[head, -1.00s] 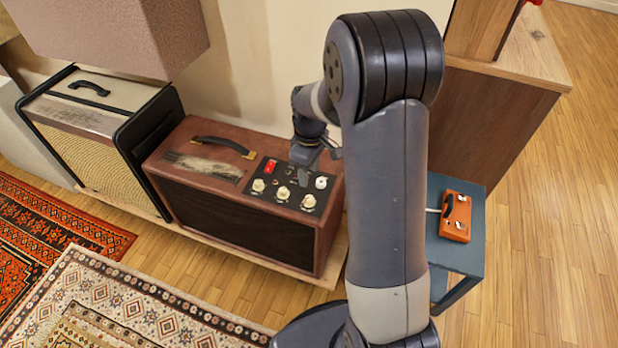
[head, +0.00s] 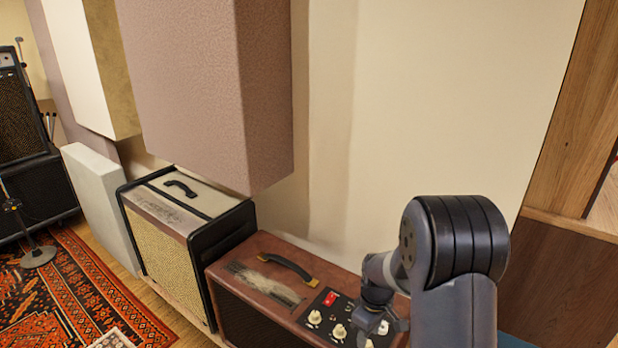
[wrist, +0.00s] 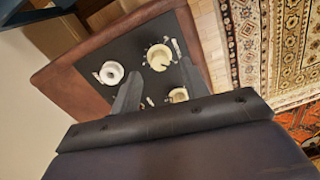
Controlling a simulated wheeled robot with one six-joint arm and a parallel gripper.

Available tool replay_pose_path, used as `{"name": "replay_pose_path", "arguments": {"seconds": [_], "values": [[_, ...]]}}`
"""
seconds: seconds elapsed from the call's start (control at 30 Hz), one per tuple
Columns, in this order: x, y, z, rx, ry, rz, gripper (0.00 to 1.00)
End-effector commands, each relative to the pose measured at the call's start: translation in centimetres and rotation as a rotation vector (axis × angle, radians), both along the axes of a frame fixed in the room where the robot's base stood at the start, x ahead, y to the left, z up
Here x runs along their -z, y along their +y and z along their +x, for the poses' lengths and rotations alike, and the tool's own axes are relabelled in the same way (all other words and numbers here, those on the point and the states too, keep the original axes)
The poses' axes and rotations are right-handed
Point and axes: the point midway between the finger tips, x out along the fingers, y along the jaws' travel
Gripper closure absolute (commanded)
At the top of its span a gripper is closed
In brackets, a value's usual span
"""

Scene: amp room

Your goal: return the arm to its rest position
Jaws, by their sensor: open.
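My arm rises at the lower right of the head view, bent at a dark ribbed joint. My gripper (head: 384,326) is over the control panel of the red-brown amp (head: 250,258), partly hidden by the arm and the frame's lower edge. In the wrist view my gripper (wrist: 158,95) shows two grey fingers spread apart with nothing between them. They are above the black panel (wrist: 120,62), near a white knob (wrist: 111,72) and cream knobs (wrist: 159,57). Whether the fingertips touch the panel I cannot tell.
A cream-and-black amp (head: 180,225) stands left of the red-brown one. A large mauve panel (head: 200,90) hangs above them. A wooden cabinet (head: 560,270) is at the right. A patterned rug (head: 80,300) and a stand base (head: 38,257) are at the left.

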Motion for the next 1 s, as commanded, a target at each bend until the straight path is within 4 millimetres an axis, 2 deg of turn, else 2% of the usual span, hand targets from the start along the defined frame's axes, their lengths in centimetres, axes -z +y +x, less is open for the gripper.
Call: {"name": "replay_pose_path", "arguments": {"seconds": [0.03,0.2,0.47,0.87,1.0], "values": [[1.1,0.0,-0.1,0.000,0.003,0.000,0.57],[3.2,0.1,-0.1,0.000,0.001,0.000,0.57],[2.9,0.1,0.0,0.050,0.000,0.000,0.57],[2.6,0.1,0.0,0.020,0.000,0.000,0.57],[0.8,0.0,0.1,-0.001,-0.004,0.000,0.57]]}}
